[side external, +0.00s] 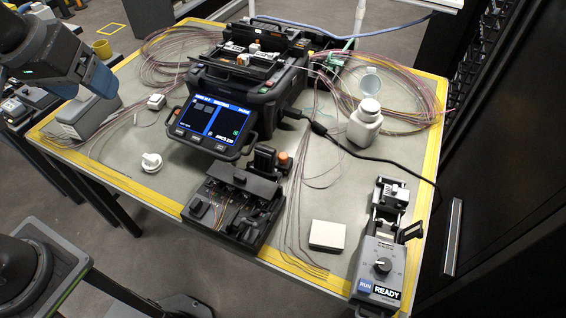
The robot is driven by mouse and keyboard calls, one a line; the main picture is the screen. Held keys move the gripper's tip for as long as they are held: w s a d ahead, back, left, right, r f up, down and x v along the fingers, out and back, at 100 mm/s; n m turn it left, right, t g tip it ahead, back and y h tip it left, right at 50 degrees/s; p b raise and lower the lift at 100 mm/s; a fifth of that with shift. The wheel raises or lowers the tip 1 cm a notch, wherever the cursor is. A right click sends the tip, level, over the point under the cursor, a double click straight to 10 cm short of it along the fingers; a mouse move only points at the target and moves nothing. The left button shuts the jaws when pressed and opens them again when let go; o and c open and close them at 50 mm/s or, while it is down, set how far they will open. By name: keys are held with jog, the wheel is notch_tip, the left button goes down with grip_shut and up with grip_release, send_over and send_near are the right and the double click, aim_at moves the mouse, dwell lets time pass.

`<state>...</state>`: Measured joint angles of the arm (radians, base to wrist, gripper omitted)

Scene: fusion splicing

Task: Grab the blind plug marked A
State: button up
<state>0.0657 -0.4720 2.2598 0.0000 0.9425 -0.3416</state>
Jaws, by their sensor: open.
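A small white plug-like piece (151,162) with a round base and a knob lies on the grey mat, left of the splicer's screen. It may be the blind plug, but I cannot read any letter A on it. My gripper (98,92) is at the upper left, above the table's left side and the grey box there. It is up and to the left of the white piece, clearly apart from it. My gripper is open, and nothing shows between its fingers, though the fingertips are small and dark here.
The fusion splicer (250,75) with its lit screen stands at the back centre. A black tray (232,208), a white bottle (366,122), a white block (327,235) and a grey device reading READY (383,262) lie around. Fibre coils (165,55) spread behind.

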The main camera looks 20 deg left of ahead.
jog(key=w+d+n+g, duration=0.2)
jog(key=w+d+n, duration=0.2)
jog(key=w, duration=0.6)
jog(key=n+g, duration=0.3)
jog(key=n, duration=0.9)
send_over(283, 155)
notch_tip(283, 155, down, 20)
jog(key=f, duration=0.9)
jog(key=shift+w, duration=0.3)
jog(key=shift+s+f, duration=0.2)
jog(key=shift+f, duration=1.1)
jog(key=shift+s+f, duration=0.15)
jog(key=shift+f, duration=1.15)
jog(key=c, duration=1)
